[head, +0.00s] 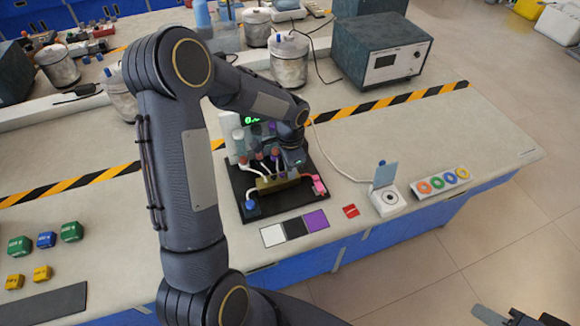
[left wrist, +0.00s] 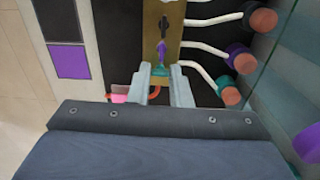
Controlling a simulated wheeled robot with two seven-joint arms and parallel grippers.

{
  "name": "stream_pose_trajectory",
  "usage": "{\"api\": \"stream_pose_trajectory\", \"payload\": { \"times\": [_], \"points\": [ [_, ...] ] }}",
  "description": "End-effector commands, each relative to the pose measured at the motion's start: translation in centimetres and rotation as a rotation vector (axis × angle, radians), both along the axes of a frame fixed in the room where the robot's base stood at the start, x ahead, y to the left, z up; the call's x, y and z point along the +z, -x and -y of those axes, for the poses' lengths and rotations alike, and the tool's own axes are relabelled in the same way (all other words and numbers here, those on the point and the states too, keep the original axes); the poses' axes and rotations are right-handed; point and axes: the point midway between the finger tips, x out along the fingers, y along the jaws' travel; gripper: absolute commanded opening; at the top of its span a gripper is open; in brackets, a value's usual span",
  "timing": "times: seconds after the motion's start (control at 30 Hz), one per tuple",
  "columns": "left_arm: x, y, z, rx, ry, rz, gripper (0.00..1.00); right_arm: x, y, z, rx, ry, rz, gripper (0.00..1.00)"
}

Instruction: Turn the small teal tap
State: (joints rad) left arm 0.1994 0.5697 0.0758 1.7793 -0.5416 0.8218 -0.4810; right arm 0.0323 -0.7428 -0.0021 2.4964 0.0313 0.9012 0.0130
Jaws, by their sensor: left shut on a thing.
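A brass manifold (head: 275,184) with small taps sits on a black board (head: 238,180) in the head view. My left gripper (head: 291,163) reaches down over its right part. In the left wrist view the two fingers of my left gripper (left wrist: 162,78) are closed around a small teal tap (left wrist: 160,71), mostly hidden between them. A purple tap (left wrist: 161,48) stands just beyond the fingertips on the brass manifold (left wrist: 174,35), with a black tap (left wrist: 164,25) further along. My right gripper (head: 505,316) shows only partly at the bottom right corner; its jaws are unclear.
White pipes with red-brown ends (left wrist: 233,95) run close beside the fingers. A pink part (head: 319,186) and a blue part (head: 252,207) sit on the board. Colour squares (head: 295,228), a red block (head: 351,211) and a white device (head: 388,200) lie nearby. A clear panel (left wrist: 262,75) stands at right.

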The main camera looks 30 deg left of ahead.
Motion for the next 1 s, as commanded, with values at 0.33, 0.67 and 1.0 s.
{"api": "stream_pose_trajectory", "payload": {
  "times": [0.33, 0.67, 1.0],
  "points": [
    [0.0, 0.0, 0.0, 0.001, 0.000, 0.001, 0.40, 0.0, 0.0, 0.0, 0.000, 0.000, 0.000, 0.36],
    [1.4, -0.2, 0.0, 0.003, -0.002, 0.007, 0.40, -0.1, 0.0, 0.0, 0.000, 0.000, 0.000, 0.36],
    [6.8, -0.1, 0.0, 0.002, -0.001, 0.005, 0.40, -0.5, 0.0, 0.0, 0.000, 0.000, 0.000, 0.36]
  ]
}}
